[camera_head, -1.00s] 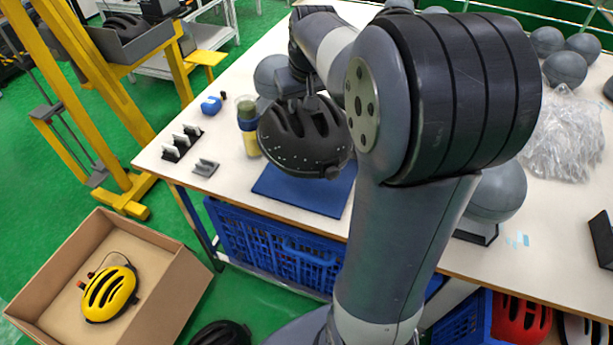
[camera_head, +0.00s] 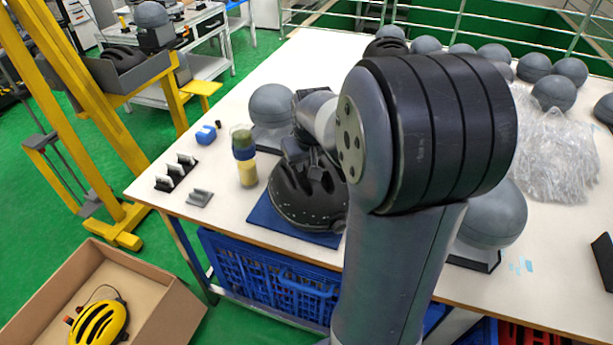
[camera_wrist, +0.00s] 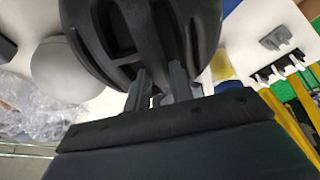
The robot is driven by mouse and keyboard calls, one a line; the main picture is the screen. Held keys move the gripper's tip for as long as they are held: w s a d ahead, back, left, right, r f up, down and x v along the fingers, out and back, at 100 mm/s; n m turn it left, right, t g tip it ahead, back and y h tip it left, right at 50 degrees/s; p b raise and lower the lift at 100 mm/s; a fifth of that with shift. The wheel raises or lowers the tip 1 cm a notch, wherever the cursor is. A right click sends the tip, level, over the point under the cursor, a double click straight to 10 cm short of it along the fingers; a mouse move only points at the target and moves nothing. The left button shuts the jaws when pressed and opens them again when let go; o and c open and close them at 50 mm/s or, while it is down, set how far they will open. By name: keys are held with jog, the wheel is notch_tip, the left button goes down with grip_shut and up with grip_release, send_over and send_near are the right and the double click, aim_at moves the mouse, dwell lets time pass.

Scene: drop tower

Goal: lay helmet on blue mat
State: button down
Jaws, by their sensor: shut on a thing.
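A black helmet (camera_head: 300,205) with vents is at the front part of the table in the head view. It is over the blue mat (camera_head: 262,215) and looks to rest on it or be very close to it. The mat shows at the helmet's left and front. My gripper (camera_head: 305,165) is shut on the helmet's top from above. In the wrist view the gripper's fingers (camera_wrist: 160,92) reach into the helmet's vents, and the helmet (camera_wrist: 140,35) fills the upper middle. The mat's right side is hidden by the helmet and my arm.
A bottle (camera_head: 244,157) stands just left of the mat, with small grey brackets (camera_head: 199,197) farther left. A grey headform (camera_head: 271,108) is behind. Another grey headform (camera_head: 493,213) and plastic wrap (camera_head: 560,150) are at the right. A cardboard box (camera_head: 150,290) holds a yellow helmet (camera_head: 98,322).

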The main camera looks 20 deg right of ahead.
aim_at(307, 169)
jog(key=shift+f, duration=1.9)
jog(key=shift+f, duration=0.2)
jog(key=c, duration=1.2)
grip_release()
jog(key=shift+c, duration=0.2)
jog(key=shift+r, duration=0.5)
jog(key=v, duration=1.1)
jog(key=shift+s, duration=0.25)
jog(key=shift+r, duration=0.15)
